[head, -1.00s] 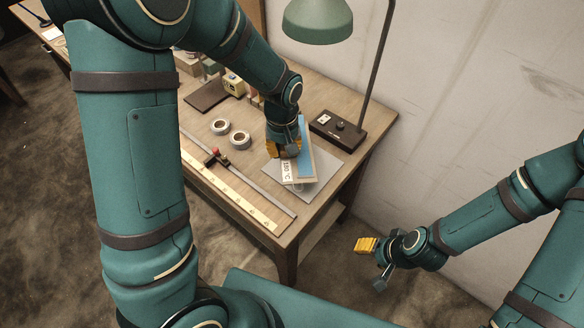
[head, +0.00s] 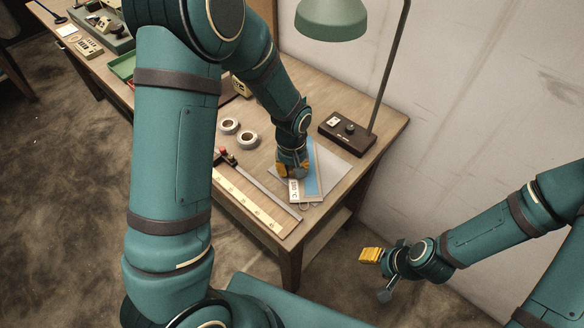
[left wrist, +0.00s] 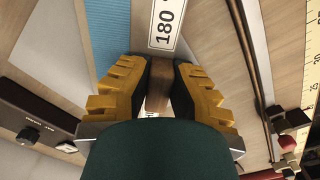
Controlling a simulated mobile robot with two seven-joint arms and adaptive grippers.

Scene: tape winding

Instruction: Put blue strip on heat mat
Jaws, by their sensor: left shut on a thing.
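My left gripper (head: 293,172) is over the grey heat mat (head: 341,161) at the near right corner of the table. It is shut on the flat piece with the blue strip (head: 314,172). A white label (head: 294,191) reading 180 sits at its near end. In the left wrist view the blue strip (left wrist: 100,30) runs beside the yellow fingers, and a brown part (left wrist: 158,97) shows between them. I cannot tell whether the piece touches the mat. My right gripper (head: 371,255) hangs off the table, in front of the wall; its finger gap is unclear.
A dark control box (head: 347,131) and a green lamp (head: 333,17) stand behind the mat. Two tape rolls (head: 239,134), a red-knobbed slider (head: 223,152) and a pale ruler (head: 248,200) lie to the left. The table's right edge is close to the mat.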

